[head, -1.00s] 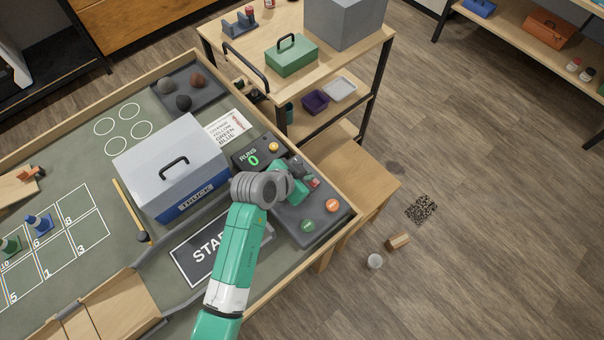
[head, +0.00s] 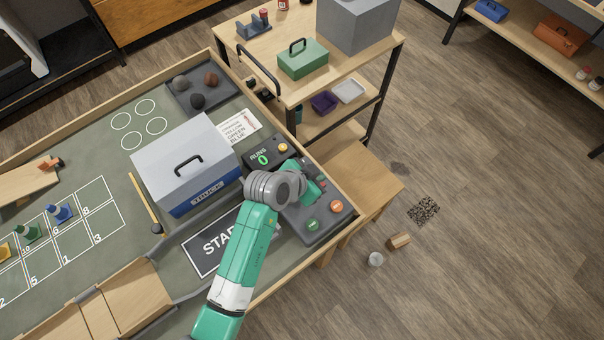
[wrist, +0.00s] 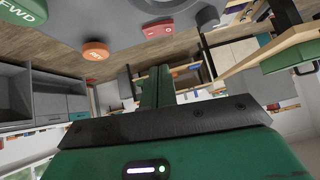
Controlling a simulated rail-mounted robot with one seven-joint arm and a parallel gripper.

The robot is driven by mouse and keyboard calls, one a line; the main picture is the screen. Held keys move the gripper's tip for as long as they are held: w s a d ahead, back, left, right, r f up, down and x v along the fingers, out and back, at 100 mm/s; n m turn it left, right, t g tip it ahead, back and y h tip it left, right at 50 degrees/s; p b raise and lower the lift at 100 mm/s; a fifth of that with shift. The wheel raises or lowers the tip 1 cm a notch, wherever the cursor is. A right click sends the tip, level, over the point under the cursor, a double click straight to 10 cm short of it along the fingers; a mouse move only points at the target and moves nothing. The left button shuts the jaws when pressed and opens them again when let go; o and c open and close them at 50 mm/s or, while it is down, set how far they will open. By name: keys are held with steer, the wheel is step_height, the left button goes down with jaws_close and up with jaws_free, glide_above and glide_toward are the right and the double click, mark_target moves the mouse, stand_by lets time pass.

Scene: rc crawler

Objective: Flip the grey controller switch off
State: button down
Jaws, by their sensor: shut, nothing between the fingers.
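The grey controller (head: 322,228) lies at the right edge of the table, with a green button (head: 311,223) and an orange button (head: 337,206). A small red switch (head: 323,184) shows at its far side, partly hidden by my gripper (head: 318,193). The fingers are together and empty. The orange button (wrist: 95,50) shows left of them. Which way the rocker is tipped is unclear.
A black runs counter (head: 268,155) stands just behind the controller. A grey toolbox (head: 185,150) and a START plate (head: 215,242) are to the left. A wooden cart (head: 262,45) is at the back, and a low wooden bench (head: 365,180) is at the right.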

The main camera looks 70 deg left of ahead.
steer(key=b+v, duration=0.1)
steer(key=v, duration=0.8)
steer(key=shift+s+d+r, duration=0.2)
steer(key=shift+s+d, duration=0.1)
steer(key=a+b, duration=0.1)
steer(key=b, duration=0.7)
steer(key=shift+s+a+r, duration=0.1)
steer(key=shift+a, duration=0.15)
